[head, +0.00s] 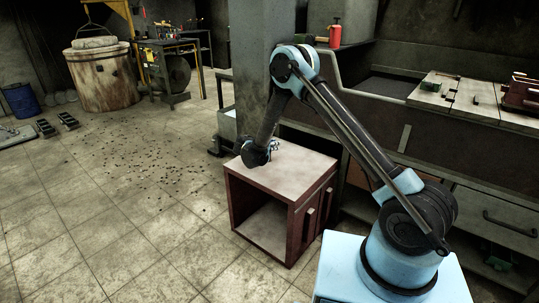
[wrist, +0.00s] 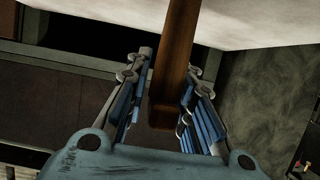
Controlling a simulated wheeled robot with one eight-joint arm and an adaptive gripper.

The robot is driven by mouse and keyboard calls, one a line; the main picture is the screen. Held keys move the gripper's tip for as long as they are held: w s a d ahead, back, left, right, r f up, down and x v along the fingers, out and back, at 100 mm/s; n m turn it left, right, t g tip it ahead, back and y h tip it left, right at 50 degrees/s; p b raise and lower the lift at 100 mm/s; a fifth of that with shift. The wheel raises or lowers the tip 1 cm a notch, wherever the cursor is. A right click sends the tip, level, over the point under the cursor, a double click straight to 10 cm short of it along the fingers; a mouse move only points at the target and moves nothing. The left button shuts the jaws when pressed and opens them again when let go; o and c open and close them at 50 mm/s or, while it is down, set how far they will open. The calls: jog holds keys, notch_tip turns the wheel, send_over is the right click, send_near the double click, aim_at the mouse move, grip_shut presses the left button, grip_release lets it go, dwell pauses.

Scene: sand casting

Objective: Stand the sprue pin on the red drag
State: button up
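My gripper (wrist: 170,75) has its fingers on both sides of a long reddish-brown bar, which looks like the sprue pin (wrist: 182,40), and appears shut on it. The pin runs up out of the top of the wrist view, across a pale surface; its far end is out of view. In the head view my gripper (head: 274,144) is low over the back of a cabinet's top, and the pin cannot be made out there. A dark red frame, likely the red drag (head: 519,97), sits on the workbench at the right edge, partly cut off.
The dark red open-front cabinet (head: 262,228) with a pale top stands below my gripper. The long workbench (head: 400,140) runs along the right, with pale boards (head: 455,95) beside the drag. A red bottle (head: 335,36) stands at the back.

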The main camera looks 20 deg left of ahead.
grip_shut()
notch_tip(320, 180, up, 10)
dwell(0.6)
jog(key=shift+s+d, duration=0.1)
jog(key=shift+s, duration=0.05)
